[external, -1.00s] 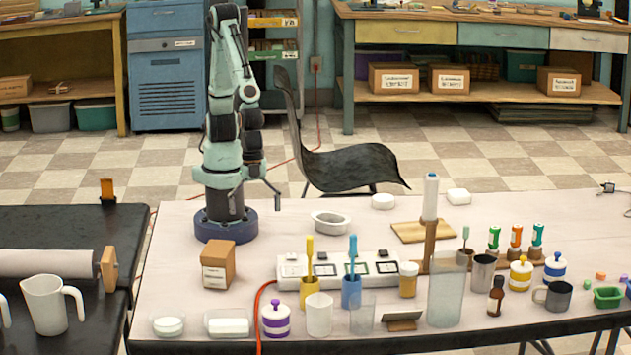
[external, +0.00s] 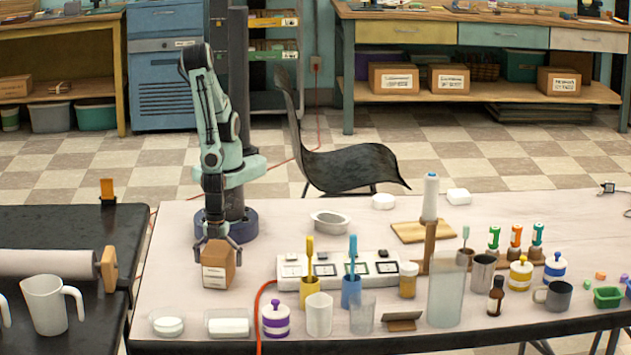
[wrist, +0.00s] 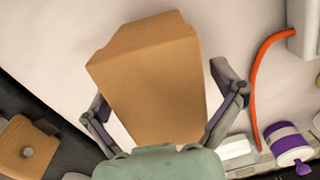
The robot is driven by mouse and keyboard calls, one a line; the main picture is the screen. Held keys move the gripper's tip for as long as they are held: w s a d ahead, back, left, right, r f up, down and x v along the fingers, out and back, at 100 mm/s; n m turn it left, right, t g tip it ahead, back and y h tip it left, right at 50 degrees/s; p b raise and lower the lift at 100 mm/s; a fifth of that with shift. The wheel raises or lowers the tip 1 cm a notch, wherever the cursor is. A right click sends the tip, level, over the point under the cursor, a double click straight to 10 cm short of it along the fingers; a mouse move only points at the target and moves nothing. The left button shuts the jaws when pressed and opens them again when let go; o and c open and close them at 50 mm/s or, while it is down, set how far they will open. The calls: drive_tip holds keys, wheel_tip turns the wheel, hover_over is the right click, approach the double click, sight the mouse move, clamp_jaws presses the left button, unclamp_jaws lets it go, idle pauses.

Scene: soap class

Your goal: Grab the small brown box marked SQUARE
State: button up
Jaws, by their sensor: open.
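The small brown box (external: 216,269) stands upright on the white table near its left edge, with a pale label on its front; the lettering is too small to read. My gripper (external: 216,252) is over the box, pointing down, with one finger on each side of its upper part. In the wrist view the box (wrist: 155,80) fills the middle, between the two spread fingers of my gripper (wrist: 165,105). The fingers are open; a gap shows at the left finger, and contact on the right cannot be told.
A red cable (external: 261,305) runs to the right of the box. White soap dishes (external: 228,323) and a purple-banded jar (external: 276,319) stand in front. A black counter (external: 70,230) adjoins at left.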

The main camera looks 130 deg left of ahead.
drive_tip(key=c, duration=1.3)
drive_tip(key=shift+o, duration=0.2)
